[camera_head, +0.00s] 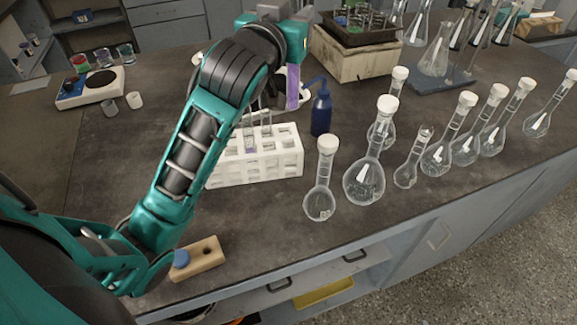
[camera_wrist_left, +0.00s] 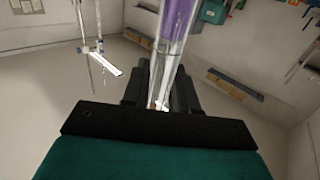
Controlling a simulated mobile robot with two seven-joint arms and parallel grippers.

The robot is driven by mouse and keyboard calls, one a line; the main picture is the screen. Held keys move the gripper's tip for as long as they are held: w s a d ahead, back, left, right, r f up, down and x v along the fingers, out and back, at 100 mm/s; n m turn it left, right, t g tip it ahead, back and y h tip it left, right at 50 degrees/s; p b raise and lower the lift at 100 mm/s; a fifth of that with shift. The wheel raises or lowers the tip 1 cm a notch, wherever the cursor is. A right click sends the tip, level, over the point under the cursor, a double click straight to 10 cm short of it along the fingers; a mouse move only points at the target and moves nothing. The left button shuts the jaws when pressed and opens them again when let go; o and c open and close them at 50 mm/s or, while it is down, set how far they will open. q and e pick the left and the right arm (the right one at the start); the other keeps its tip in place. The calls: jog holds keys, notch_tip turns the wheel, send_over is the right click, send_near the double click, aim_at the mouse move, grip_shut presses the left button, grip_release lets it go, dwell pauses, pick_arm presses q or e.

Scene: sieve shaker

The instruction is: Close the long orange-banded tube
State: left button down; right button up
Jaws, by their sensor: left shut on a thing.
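My left gripper (camera_wrist_left: 160,100) is shut on a clear tube (camera_wrist_left: 172,40) with purple in its far part. In the head view a purple length of the held tube (camera_head: 292,87) shows beside my wrist, above the bench; my arm hides much of the hand. I see no orange band on it, and its mouth is not clear. A white rack (camera_head: 270,163) stands below and holds clear tubes (camera_head: 249,132). A wooden block (camera_head: 205,262) near the front edge holds a blue cap (camera_head: 181,259) beside an empty hole. My right gripper is out of view.
A blue wash bottle (camera_head: 321,110) stands right of the rack. Several white-capped flasks (camera_head: 367,180) line the right side. A hotplate (camera_head: 90,87) is at the back left, and a raised tray (camera_head: 358,35) is at the back. Bare bench lies left of my arm.

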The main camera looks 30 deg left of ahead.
aim_at(288, 90)
pick_arm(q)
jog(key=shift+w+a+r+y, duration=0.4)
jog(key=shift+a+r, duration=0.2)
jog(key=shift+a, duration=0.15)
notch_tip(288, 90, down, 16)
jog(key=shift+r+b, duration=0.1)
jog(key=shift+b, duration=0.4)
jog(key=shift+f+b, duration=0.6)
jog(key=shift+f, duration=1.5)
